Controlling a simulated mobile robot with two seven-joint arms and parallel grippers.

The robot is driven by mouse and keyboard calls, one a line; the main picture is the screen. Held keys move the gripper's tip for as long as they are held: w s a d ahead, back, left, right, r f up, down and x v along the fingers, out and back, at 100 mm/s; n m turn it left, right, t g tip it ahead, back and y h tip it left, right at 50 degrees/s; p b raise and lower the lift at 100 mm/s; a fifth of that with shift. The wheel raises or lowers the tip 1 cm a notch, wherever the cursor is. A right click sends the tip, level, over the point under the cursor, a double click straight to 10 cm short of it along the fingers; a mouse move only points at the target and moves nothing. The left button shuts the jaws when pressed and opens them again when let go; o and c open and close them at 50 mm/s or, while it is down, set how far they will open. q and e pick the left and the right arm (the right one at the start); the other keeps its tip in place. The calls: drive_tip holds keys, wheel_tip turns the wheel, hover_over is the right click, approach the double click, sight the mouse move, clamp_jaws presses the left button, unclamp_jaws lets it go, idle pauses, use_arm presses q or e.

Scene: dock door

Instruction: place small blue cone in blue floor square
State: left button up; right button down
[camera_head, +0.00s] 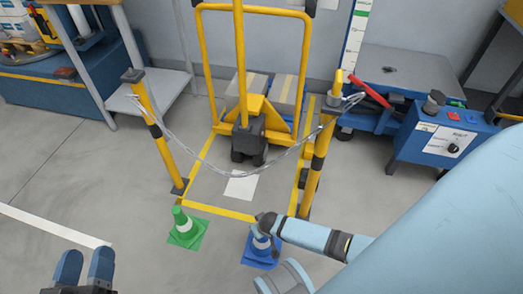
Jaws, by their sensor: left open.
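The small blue cone (261,245) stands upright on the floor at the lower middle, with a pale band around it. Blue shows flat around its foot; I cannot tell whether this is the cone's base or the blue floor square. Part of my light blue right arm crosses in front of the cone's top and hides it. My left gripper (85,267) is open and empty at the lower left, well to the left of the cone, its two dark blue fingers apart.
A small green cone (182,223) stands on green to the left of the blue one. Behind them, a chain (235,174) hangs between two yellow posts (158,138). A blue lift table (400,85) is at the right.

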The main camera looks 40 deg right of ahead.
use_arm(q)
drive_tip(key=shift+d+f+g+b, duration=0.15)
drive_tip(key=shift+f+g+b, duration=0.8)
drive_tip(key=shift+f, duration=0.85)
use_arm(e)
drive_tip(key=shift+f, duration=2.15)
drive_tip(key=shift+f+b, duration=0.2)
drive_tip(key=shift+b, duration=0.1)
use_arm(q)
drive_tip(key=shift+f+m, duration=0.15)
drive_tip(key=shift+m, duration=0.15)
use_arm(e)
drive_tip(key=c, duration=0.6)
unclamp_jaws()
drive_tip(key=shift+r+p, duration=0.3)
drive_tip(key=shift+r, duration=0.1)
use_arm(q)
wheel_tip(320, 180, up, 10)
drive_tip(key=n+t+p, duration=0.1)
drive_tip(key=t+p, duration=0.3)
drive_tip(key=p, duration=0.2)
drive_tip(key=shift+s+a+f, duration=0.15)
drive_tip(key=shift+s+a, duration=0.1)
drive_tip(key=shift+a, duration=0.15)
use_arm(e)
drive_tip(key=v, duration=1.1)
drive_tip(key=shift+s+r, duration=0.15)
drive_tip(key=shift+r, duration=0.15)
